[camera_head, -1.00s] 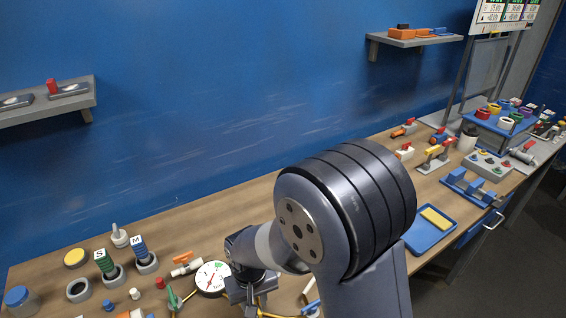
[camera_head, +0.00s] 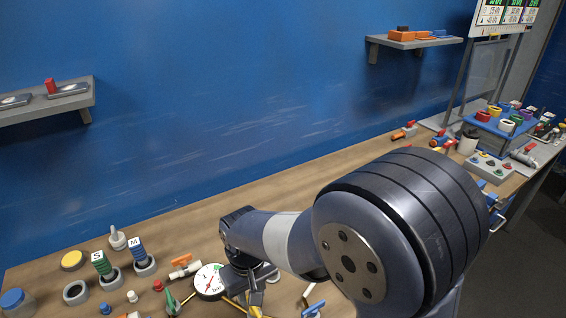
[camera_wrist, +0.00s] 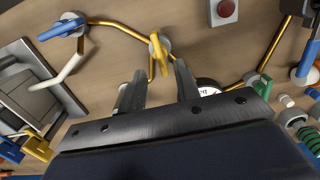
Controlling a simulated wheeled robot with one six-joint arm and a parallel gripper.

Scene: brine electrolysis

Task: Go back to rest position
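My gripper (camera_wrist: 160,75) is open in the wrist view, its two dark fingers apart with nothing held between them. A yellow valve handle (camera_wrist: 157,55) on brass piping shows just past the fingertips; whether they touch it is unclear. In the head view my gripper (camera_head: 252,288) hangs low over the bench beside a white round gauge (camera_head: 209,281), and its fingertips are hard to make out. My arm's large joint covers the bench's right-middle part.
The wooden bench (camera_head: 300,190) runs along a blue wall. A blue valve handle (camera_wrist: 62,29) and red button (camera_wrist: 226,10) lie near the gripper. Wall shelves (camera_head: 60,105) flank the bench.

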